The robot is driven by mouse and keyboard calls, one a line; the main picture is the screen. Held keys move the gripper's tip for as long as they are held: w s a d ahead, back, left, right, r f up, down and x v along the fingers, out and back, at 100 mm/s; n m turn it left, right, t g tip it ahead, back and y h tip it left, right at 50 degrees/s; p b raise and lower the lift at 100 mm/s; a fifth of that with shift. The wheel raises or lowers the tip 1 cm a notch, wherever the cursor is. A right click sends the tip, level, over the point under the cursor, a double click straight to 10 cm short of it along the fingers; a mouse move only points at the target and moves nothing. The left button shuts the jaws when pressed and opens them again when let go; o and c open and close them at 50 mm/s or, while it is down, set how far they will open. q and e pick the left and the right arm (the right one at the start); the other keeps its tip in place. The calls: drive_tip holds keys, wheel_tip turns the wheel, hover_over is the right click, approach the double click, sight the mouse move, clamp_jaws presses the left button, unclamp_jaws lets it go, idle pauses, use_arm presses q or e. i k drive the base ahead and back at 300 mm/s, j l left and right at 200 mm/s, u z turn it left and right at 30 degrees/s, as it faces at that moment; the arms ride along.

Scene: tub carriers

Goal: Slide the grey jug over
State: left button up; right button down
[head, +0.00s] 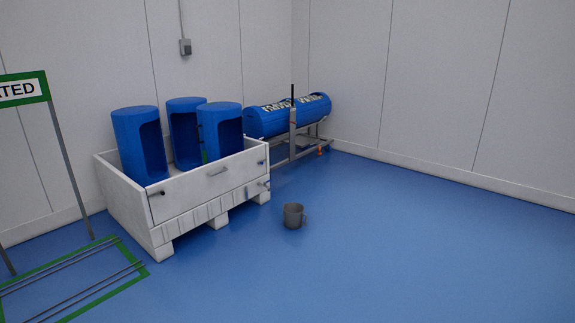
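The grey jug (292,216) stands upright on the blue floor, just right of the front right corner of a white crate. Its handle is on its right side. The jug looks apart from the crate. Neither of my grippers shows in the head view.
The white crate (180,233) on block feet holds several open-sided blue tubs (139,146). Behind it, a blue drum (290,115) lies on a metal stand (293,145). A green-framed sign stand (67,160) is at left. The floor (420,250) right of the jug is clear.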

sight(296, 218)
drive_tip(key=i, duration=2.35)
